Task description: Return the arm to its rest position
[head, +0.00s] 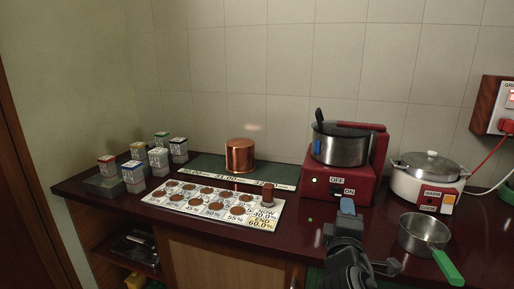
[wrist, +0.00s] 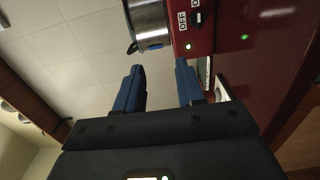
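My gripper (head: 346,208) is raised in front of the counter, below the red cooker in the head view. In the wrist view my gripper (wrist: 160,82) shows two blue fingers standing apart with nothing between them. The red cooker (head: 322,188) carries a steel pot (head: 341,149) with a black handle sticking up; the cooker also shows in the wrist view (wrist: 216,42), beyond the fingertips. My gripper appears apart from it. My arm comes up from the bottom of the head view.
A steel pan (head: 424,233) with a green handle stands right of my arm. A white rice cooker (head: 428,180) is behind it. A board with brown discs (head: 214,208), a copper pot (head: 240,156) and several small labelled containers (head: 133,175) are left. Dark counter (head: 300,236) lies bare near my gripper.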

